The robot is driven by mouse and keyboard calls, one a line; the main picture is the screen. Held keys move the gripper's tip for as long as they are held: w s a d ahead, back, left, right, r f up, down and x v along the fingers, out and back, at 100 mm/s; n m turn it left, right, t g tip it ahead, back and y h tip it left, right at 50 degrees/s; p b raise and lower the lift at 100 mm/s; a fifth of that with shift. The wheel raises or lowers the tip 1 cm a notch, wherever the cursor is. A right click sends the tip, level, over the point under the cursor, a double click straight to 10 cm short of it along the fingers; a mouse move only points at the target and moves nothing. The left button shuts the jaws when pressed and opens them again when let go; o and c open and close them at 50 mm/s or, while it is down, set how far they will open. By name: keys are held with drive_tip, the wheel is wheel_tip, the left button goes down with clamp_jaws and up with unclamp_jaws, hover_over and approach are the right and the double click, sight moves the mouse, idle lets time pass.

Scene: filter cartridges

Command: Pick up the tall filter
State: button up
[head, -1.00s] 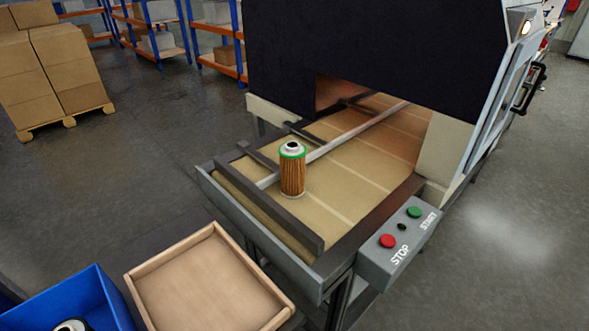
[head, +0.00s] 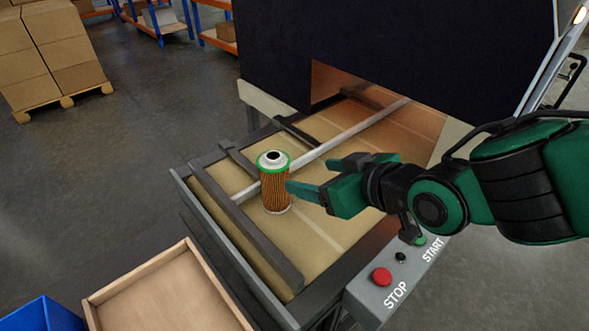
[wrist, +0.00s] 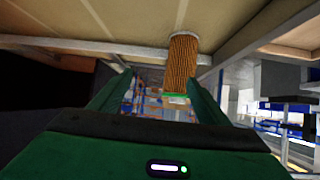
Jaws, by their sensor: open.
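The tall filter (head: 274,185) stands upright on the conveyor belt, with an orange-brown pleated body, a green ring and a white cap with a dark hole. In the wrist view the filter (wrist: 181,62) appears upside down, ahead of the fingers and a little right of centre. My gripper (head: 308,174) is open and empty, to the right of the filter in the head view. One fingertip is close to the filter's side there; I cannot tell whether it touches.
The conveyor (head: 330,228) has a pale rail (head: 325,148) running behind the filter and a dark bar (head: 245,232) at its near end. A STOP/START box (head: 382,290) sits below my arm. A wooden tray (head: 165,300) and blue bin (head: 45,317) stand at lower left.

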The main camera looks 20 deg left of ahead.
sight(286, 173)
drive_tip(key=a, duration=0.1)
drive_tip(key=s+a, duration=0.1)
drive_tip(key=s+a+n+y, duration=0.1)
drive_tip(key=shift+a+r+g, duration=0.15)
drive_tip(key=shift+r+g, duration=0.15)
drive_tip(key=shift+r, duration=0.05)
drive_tip(key=shift+a, duration=0.35)
drive_tip(key=x, duration=0.4)
drive_tip(key=shift+w+a+f, duration=0.25)
drive_tip(key=shift+w, duration=0.1)
drive_tip(key=x, duration=0.4)
drive_tip(key=shift+s+a+r, duration=0.1)
drive_tip(key=shift+a+r, duration=0.2)
drive_tip(key=shift+a, duration=0.05)
drive_tip(key=shift+w+a+f, duration=0.2)
drive_tip(key=shift+a+f, duration=0.05)
drive_tip(key=shift+a, duration=0.2)
drive_tip(key=c, duration=1.2)
